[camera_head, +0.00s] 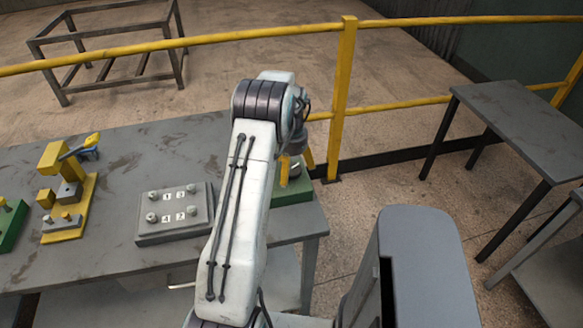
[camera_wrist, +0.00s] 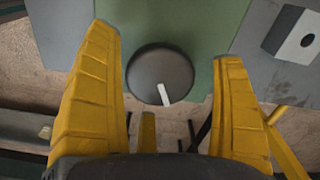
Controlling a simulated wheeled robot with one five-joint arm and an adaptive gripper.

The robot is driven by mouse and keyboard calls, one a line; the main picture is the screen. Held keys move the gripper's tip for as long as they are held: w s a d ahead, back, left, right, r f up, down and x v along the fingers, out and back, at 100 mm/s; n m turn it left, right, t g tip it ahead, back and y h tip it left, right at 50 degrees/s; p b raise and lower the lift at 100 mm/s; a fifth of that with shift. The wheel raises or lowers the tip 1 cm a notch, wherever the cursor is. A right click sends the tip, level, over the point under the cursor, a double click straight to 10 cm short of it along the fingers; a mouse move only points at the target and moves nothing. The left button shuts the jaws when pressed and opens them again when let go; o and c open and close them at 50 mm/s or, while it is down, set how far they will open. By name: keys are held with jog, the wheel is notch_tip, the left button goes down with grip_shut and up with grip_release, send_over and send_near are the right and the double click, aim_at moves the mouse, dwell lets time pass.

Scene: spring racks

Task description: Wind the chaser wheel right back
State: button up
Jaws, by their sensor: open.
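A dark round wheel with a white mark near its rim, apparently the chaser wheel (camera_wrist: 155,70), sits on a green base (camera_wrist: 215,25) in the wrist view. The white mark points toward the bottom of the picture, slightly right of centre. My gripper (camera_wrist: 168,46) is open, with one yellow finger on each side of the wheel and a visible gap to both. Nothing is held. In the head view my gripper (camera_head: 294,172) is over the green base (camera_head: 292,193) at the table's right end, and my arm hides most of that unit.
The grey table (camera_head: 130,150) also carries a grey plate with several knobs and number labels (camera_head: 175,212), a yellow fixture (camera_head: 72,215) and a green unit (camera_head: 12,222) at the left edge. A yellow railing (camera_head: 345,90) runs behind the table. Another table (camera_head: 520,120) stands at right.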

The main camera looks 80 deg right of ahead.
jog(key=shift+c, duration=0.2)
jog(key=c, duration=1.2)
jog(key=shift+o, duration=0.2)
jog(key=n+b, duration=0.1)
jog(key=n, duration=0.4)
jog(key=shift+f+n+b, duration=0.1)
jog(key=shift+n+b, duration=0.2)
jog(key=shift+b, duration=0.1)
jog(key=n+b, duration=0.1)
jog(key=n, duration=1.1)
jog(key=shift+n, duration=0.4)
jog(key=n, duration=0.5)
jog(key=shift+b, duration=0.35)
jog(key=shift+n, duration=0.3)
